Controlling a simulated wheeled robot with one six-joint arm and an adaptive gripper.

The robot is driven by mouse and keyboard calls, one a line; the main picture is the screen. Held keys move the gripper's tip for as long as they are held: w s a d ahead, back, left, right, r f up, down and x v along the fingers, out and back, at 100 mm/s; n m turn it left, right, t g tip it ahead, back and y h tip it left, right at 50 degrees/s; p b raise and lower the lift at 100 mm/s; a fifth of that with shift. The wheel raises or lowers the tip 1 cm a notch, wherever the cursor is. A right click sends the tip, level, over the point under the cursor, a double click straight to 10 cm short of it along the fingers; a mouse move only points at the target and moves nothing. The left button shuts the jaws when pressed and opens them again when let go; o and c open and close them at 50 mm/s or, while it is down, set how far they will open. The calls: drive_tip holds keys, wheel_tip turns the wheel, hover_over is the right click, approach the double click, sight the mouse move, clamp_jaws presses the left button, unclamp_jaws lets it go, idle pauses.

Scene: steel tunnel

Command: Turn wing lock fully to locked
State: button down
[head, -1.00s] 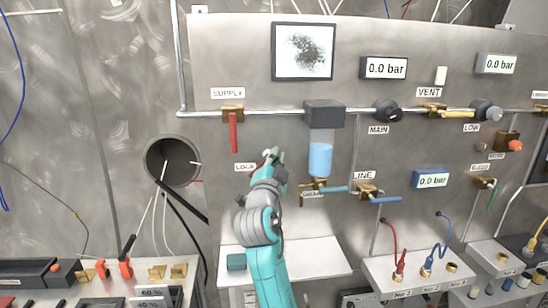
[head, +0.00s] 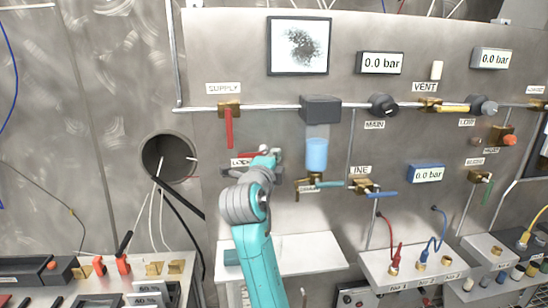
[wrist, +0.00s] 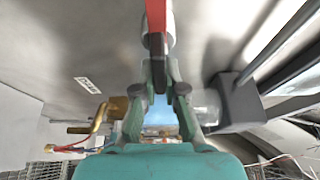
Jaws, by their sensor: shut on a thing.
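The LOCK label (head: 242,162) is on the steel panel below the SUPPLY valve, partly covered by my gripper. My gripper (head: 265,152) is at the panel just right of that label. In the wrist view, my gripper (wrist: 159,78) has its fingers close together on the dark end of a red piece (wrist: 155,15), which appears to be the wing lock. A grey round part (wrist: 169,28) lies beside the red piece.
The red SUPPLY handle (head: 229,130) hangs just up and left of my gripper. The reservoir with blue liquid (head: 316,155) and a brass valve (head: 306,183) are close on the right. A round hole (head: 168,158) with cables is on the left. A white shelf (head: 305,250) is below.

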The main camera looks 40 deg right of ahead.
drive_tip(key=shift+f, duration=0.1)
idle(0.5)
drive_tip(key=c, duration=1.2)
unclamp_jaws()
drive_tip(key=shift+c, duration=0.2)
drive_tip(key=v, duration=1.2)
